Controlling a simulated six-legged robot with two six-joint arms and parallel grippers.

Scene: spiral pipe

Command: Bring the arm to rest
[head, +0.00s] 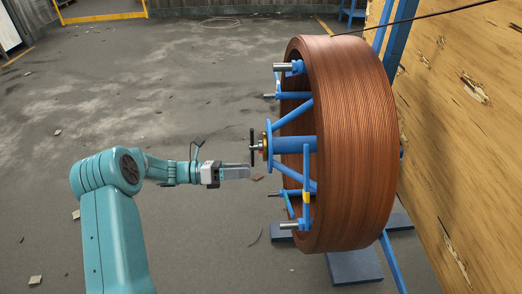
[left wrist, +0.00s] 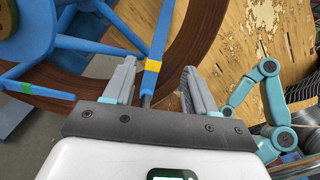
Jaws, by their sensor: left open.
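My left arm (head: 115,190) reaches in from the left in the head view. Its gripper (head: 236,172) points right, toward a large reel of copper-brown coiled pipe (head: 355,140) on a blue spoked frame. In the left wrist view the two grey fingers (left wrist: 159,85) are spread apart. A blue bar with a yellow band (left wrist: 154,66) shows between them; I cannot tell how far beyond the fingertips it lies. No held object shows. The reel's hub with a dark handwheel (head: 253,147) is close to the fingertips in the head view. My right gripper cannot be made out.
A tall worn wooden panel (head: 465,110) stands right of the reel. Blue feet (head: 353,266) are under the reel. A yellow rail frame (head: 105,17) is at the back left. The concrete floor left of the reel is mostly clear, with small debris.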

